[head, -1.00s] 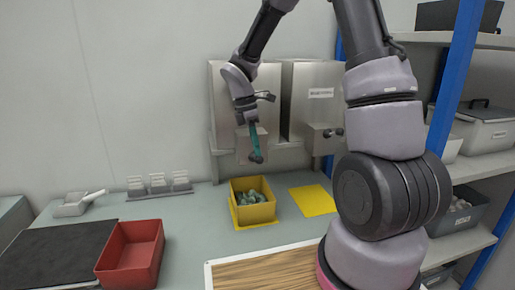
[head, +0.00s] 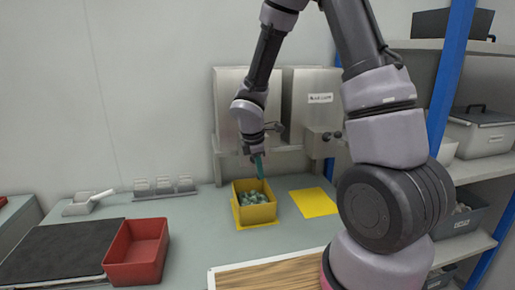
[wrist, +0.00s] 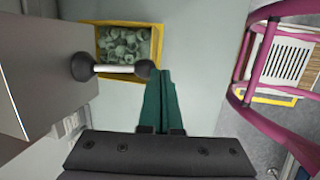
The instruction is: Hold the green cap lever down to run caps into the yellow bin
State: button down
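The yellow bin (head: 256,214) stands on the bench below the left steel dispenser (head: 228,92) and holds grey-green caps (head: 258,197). It also shows in the wrist view (wrist: 158,42). A lever (wrist: 114,69) with a pale rod and dark ball ends sticks out from the dispenser face, above the bin's near edge in the wrist view. My gripper (head: 260,174) points down over the bin. In the wrist view its green fingers (wrist: 160,76) are together, with their tips at the lever's outer knob; I cannot tell whether they touch it. No green marking shows on the lever.
A second dispenser (head: 310,100) with its own dark-knobbed lever (head: 326,137) stands to the right, above an empty yellow mat (head: 313,202). A red bin (head: 136,252) and a dark mat (head: 55,254) lie at left. Shelving (head: 470,165) is at right.

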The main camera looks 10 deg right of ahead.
jog(key=shift+f, duration=0.4)
dwell(0.4)
jog(key=s+a+r, duration=0.2)
jog(key=s+r, duration=0.6)
jog(key=r, duration=0.2)
jog(key=shift+s+a+r, duration=0.25)
jog(key=shift+s+a, duration=0.1)
jog(key=shift+s, duration=0.05)
jog(key=s+d+r+m+t+y, duration=0.2)
jog(key=s+d+r+m, duration=0.2)
jog(key=r+m, duration=0.6)
jog(key=s+d+r+m+t+y, duration=0.2)
jog(key=s+d+r+m, duration=0.3)
jog(key=r+m, duration=0.5)
jog(key=shift+s+d+m+t, duration=0.3)
jog(key=shift+d+m+t, duration=0.25)
jog(key=shift+m, duration=0.45)
